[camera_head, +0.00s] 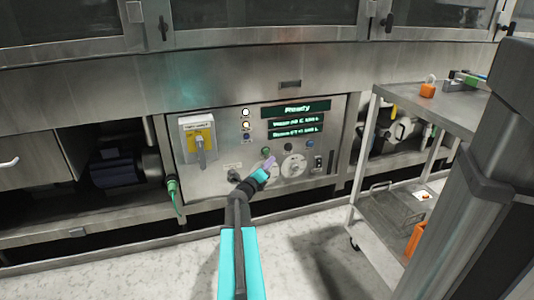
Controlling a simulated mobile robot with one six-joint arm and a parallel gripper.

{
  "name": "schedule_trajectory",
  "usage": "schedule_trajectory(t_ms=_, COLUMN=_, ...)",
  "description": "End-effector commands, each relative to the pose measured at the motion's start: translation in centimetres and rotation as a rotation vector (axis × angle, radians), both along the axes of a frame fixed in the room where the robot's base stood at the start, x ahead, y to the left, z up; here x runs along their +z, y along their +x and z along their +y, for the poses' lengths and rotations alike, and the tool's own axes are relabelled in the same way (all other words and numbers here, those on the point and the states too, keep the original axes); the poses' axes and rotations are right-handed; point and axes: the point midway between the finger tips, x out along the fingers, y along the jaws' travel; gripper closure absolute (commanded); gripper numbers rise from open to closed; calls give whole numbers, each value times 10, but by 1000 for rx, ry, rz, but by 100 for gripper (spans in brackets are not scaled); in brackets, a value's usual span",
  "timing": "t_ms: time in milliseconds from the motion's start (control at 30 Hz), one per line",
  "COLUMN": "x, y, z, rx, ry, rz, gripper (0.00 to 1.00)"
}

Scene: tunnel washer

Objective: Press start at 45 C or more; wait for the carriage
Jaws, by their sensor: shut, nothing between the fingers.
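The control panel (218,185) is set in the steel machine front. Its upper display (295,109) reads "Ready" in pale letters on dark green. Two smaller display lines (293,124) below it are too blurred to read surely, so I cannot tell the temperature. My gripper (269,161) is shut and empty, in front of the lower middle of the panel. A small round button (266,150) shows just above its fingertips; I cannot tell whether they touch the panel. A round pale dial (294,165) is right of the gripper. No carriage can be made out.
A lever switch (199,140) with a yellow label is at the panel's left. Indicator lamps (246,118) sit left of the displays. A steel trolley (388,190) stands at the right, with an orange object (428,90) on top. A green-ended cable (173,190) hangs left.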

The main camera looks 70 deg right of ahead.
Motion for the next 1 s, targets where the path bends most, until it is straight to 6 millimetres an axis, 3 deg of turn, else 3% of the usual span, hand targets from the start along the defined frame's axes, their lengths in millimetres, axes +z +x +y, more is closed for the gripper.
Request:
schedule_trajectory(t_ms=400, x=1, y=20, z=-23, rx=0, ry=0, rz=0, gripper=100)
schedule_trajectory(t_ms=1000, x=0, y=21, z=-25, rx=0, ry=0, rz=0, gripper=100)
